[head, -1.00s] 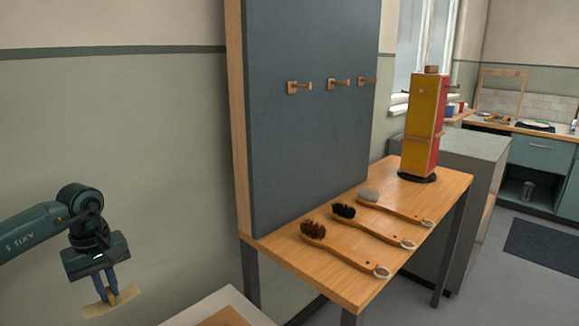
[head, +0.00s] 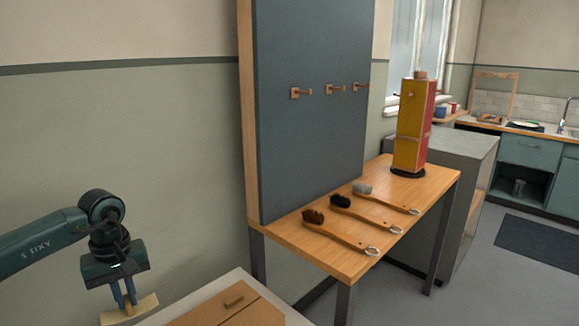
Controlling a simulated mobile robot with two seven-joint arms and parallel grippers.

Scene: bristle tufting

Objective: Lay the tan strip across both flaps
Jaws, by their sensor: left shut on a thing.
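My left gripper (head: 125,297) is at the lower left, pointing down. It is shut on the tan strip (head: 146,307), a pale, slightly curved piece held crosswise beneath the fingers. A brown panelled top (head: 212,305), apparently the flaps, shows at the bottom edge, to the right of the strip and apart from it. A seam crosses it, and a small dark brown bar or slot lies on its far part. Its near part is cut off by the picture's edge, so I cannot tell both flaps fully. My right gripper is not in view.
A pale surface (head: 163,317) borders the brown top. A wooden table (head: 335,262) to the right holds three brushes (head: 340,236) and a yellow-and-red block (head: 411,128). A dark board (head: 310,150) with three hooks stands behind.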

